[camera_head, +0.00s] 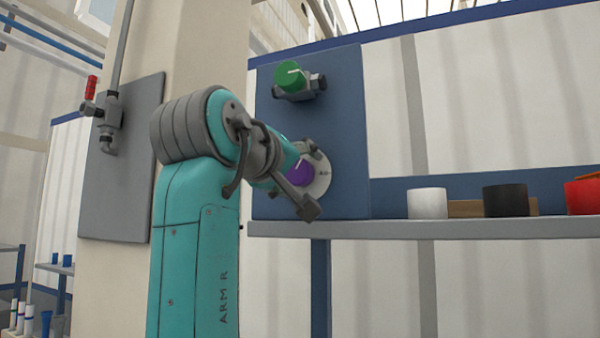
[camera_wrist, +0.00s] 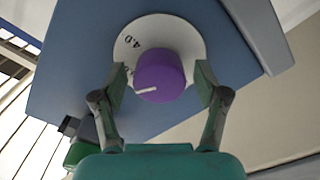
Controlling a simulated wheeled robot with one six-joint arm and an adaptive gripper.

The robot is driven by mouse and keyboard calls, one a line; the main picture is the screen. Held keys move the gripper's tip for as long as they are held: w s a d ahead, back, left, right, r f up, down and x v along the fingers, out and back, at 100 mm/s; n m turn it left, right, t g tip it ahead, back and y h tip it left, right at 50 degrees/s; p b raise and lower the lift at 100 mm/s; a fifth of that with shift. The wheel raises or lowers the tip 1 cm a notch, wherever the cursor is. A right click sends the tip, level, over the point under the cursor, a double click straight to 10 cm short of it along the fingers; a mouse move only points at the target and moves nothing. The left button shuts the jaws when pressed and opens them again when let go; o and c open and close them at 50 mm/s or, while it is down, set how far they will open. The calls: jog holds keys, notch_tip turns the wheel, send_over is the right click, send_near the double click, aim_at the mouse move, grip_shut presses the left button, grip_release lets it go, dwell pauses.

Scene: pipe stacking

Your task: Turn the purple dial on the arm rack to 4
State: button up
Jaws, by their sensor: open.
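The purple dial (camera_wrist: 160,76) sits on a round white scale plate (camera_wrist: 190,38) on the blue rack panel (camera_wrist: 80,58). A white pointer line on the dial points to the lower left in the wrist view. The mark "4.0" shows at the plate's upper left there; another mark at the left edge is partly hidden by a finger. My gripper (camera_wrist: 160,98) is open, with one finger on each side of the dial; I cannot tell whether they touch it. In the head view the purple dial (camera_head: 301,174) is partly hidden by my gripper (camera_head: 312,180).
A green dial (camera_head: 290,76) is on the same panel above the purple one. A shelf (camera_head: 400,229) to the right holds a white cup (camera_head: 427,204), a black cup (camera_head: 505,201) and a red container (camera_head: 583,198). A grey board with a red-handled valve (camera_head: 92,88) is at left.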

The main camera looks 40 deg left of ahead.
jog(key=c, duration=1.2)
jog(key=shift+o, duration=0.2)
jog(key=shift+m, duration=0.3)
jog(key=m, duration=0.5)
jog(key=shift+m, duration=0.3)
jog(key=m, duration=0.5)
jog(key=shift+m, duration=0.3)
jog(key=shift+d, duration=0.1)
jog(key=o, duration=1.2)
jog(key=shift+c, duration=0.2)
